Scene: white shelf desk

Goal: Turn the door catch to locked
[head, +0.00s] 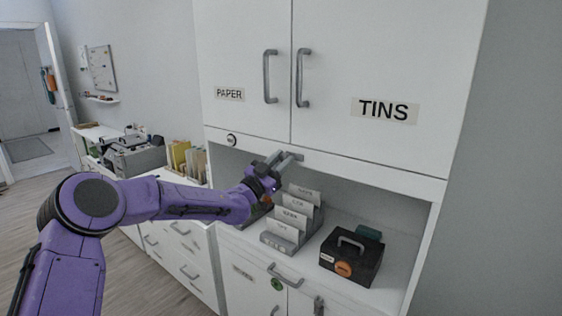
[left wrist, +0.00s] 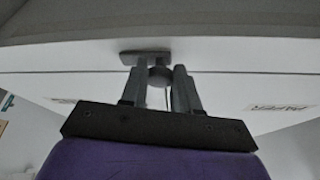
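The door catch (head: 297,155) is a small grey piece on the white rail just under the two upper doors, near the line where they meet. In the left wrist view its flat bar (left wrist: 143,57) lies sideways, with a round knob (left wrist: 160,75) in front of it. My left gripper (head: 280,159) reaches up to the rail. In the left wrist view its two fingers (left wrist: 160,86) stand on either side of the knob and appear to close on it. The fingers partly hide the catch in the head view. My right gripper is not in view.
The PAPER door (head: 240,60) and TINS door (head: 380,70) look shut. A round dial (head: 231,140) sits on the rail at left. Below, the open shelf holds a grey file rack (head: 283,236) and a black box with a handle (head: 350,258). A side counter with folders (head: 187,160) stands left.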

